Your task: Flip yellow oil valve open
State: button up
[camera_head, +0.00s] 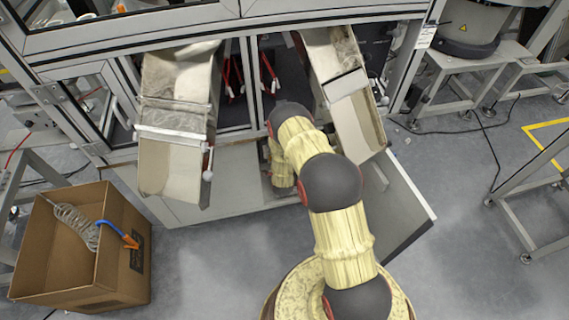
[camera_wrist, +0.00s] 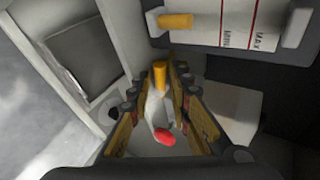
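In the wrist view, a small yellow valve handle (camera_wrist: 160,74) stands upright at the fingertips. It lies between the two fingers of my gripper (camera_wrist: 167,76), a little nearer the left one. The fingers look apart, with a gap between them; I cannot tell whether either touches the handle. A pale body with a red knob (camera_wrist: 165,136) shows between the fingers, closer to the camera. A second yellow piece (camera_wrist: 176,21) sits on the gauge above. In the head view my arm reaches into the cabinet's lower opening, and the valve and fingertips are hidden.
An oil gauge (camera_wrist: 222,20) marked MIN and MAX is above the fingers. In the head view, two chutes (camera_head: 176,125) and (camera_head: 345,100) flank my arm. An open cabinet door (camera_head: 400,205) stands to the right. A cardboard box (camera_head: 70,268) is at lower left.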

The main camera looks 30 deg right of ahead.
jog(key=shift+c, duration=0.7)
grip_shut()
jog(key=shift+a+f+n+h, duration=0.2)
jog(key=shift+n+h, duration=0.1)
jog(key=shift+h, duration=0.1)
jog(key=shift+f+n+h, duration=0.1)
jog(key=shift+n+h, duration=0.2)
jog(key=shift+h, duration=0.2)
